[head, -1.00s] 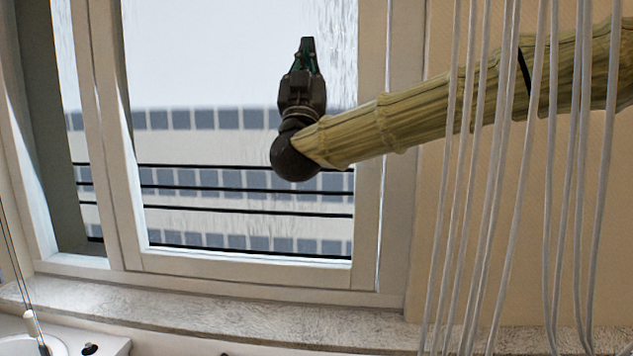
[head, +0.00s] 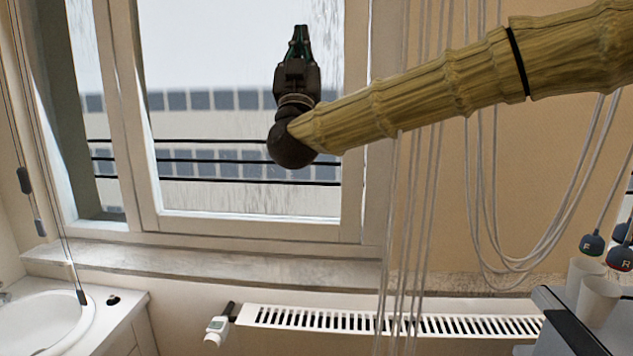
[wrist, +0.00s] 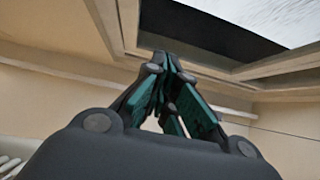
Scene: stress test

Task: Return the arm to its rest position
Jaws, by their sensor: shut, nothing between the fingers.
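My gripper (head: 301,38) points upward in front of the window in the head view, at the end of my yellowish ribbed arm, which comes in from the right. Its dark fingers with green pads are closed together and empty. In the wrist view the gripper (wrist: 168,65) also shows with its fingertips meeting. Beyond it in that view are the ceiling or wall edges and a dark framed opening.
The window (head: 240,235) stands behind the arm, above a stone sill (head: 200,266). Hanging cables (head: 482,215) are close to the arm. A white radiator (head: 390,323), a sink (head: 45,325) at lower left, and white cups (head: 598,300) at lower right are below.

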